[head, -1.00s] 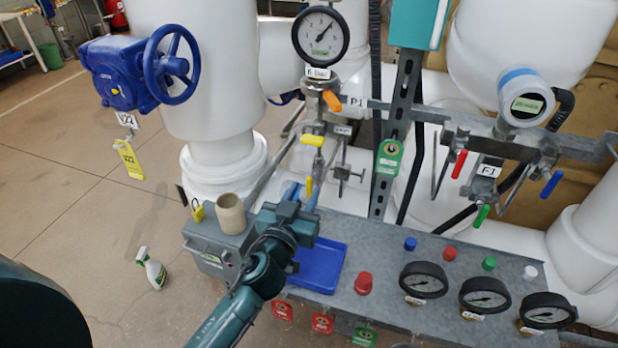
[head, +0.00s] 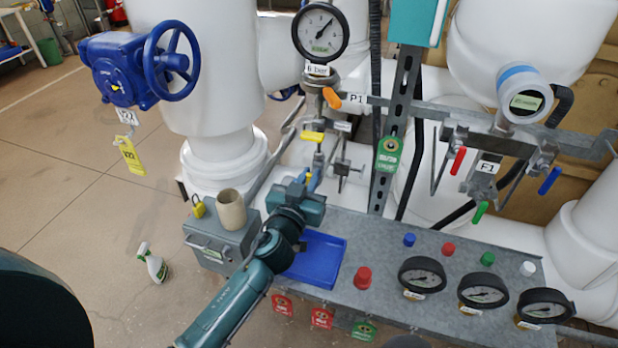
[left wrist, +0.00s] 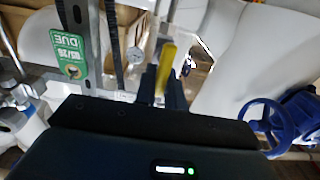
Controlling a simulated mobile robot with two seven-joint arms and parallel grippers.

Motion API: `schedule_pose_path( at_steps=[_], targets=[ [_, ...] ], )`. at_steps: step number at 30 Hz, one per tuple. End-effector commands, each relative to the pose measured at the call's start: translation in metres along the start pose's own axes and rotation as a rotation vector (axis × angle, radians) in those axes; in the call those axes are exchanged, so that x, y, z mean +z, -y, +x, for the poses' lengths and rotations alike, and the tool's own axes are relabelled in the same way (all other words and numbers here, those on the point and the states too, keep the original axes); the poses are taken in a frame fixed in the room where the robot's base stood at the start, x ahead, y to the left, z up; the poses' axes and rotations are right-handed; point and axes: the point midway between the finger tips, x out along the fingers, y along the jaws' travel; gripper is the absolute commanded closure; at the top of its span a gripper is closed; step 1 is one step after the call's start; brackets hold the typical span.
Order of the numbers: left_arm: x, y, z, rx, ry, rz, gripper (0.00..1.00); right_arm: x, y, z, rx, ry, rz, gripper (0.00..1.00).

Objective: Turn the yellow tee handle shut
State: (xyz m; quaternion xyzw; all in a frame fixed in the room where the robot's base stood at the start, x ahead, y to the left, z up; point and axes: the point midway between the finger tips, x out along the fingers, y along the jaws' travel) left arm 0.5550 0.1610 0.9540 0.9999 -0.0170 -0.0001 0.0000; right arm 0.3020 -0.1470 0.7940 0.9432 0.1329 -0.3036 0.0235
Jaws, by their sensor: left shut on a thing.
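My right gripper is not in view.
A grey bench (head: 380,285) with a blue tray (head: 322,262), coloured buttons and gauges lies below my left arm. A beige cup (head: 231,210) stands close left of the arm. A slotted upright (head: 391,150) with a green tag (head: 388,153) stands right of the handle.

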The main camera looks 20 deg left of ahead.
Motion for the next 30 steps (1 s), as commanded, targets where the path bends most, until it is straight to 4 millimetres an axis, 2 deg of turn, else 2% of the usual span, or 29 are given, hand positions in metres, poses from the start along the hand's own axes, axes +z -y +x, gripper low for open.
schedule_pose_path(
  at_steps=[11,17,30],
  targets=[
    [0.0001,-0.0003,-0.0002,0.0,0.0,0.009,1.0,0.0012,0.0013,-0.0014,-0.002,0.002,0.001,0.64],
    [0.0004,-0.0013,-0.0002,0.0,-0.001,0.072,1.0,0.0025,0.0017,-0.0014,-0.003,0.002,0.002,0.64],
    [0.0017,-0.0064,-0.0002,0.001,-0.001,0.431,1.0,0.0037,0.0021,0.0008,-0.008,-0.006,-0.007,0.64]
  ],
)
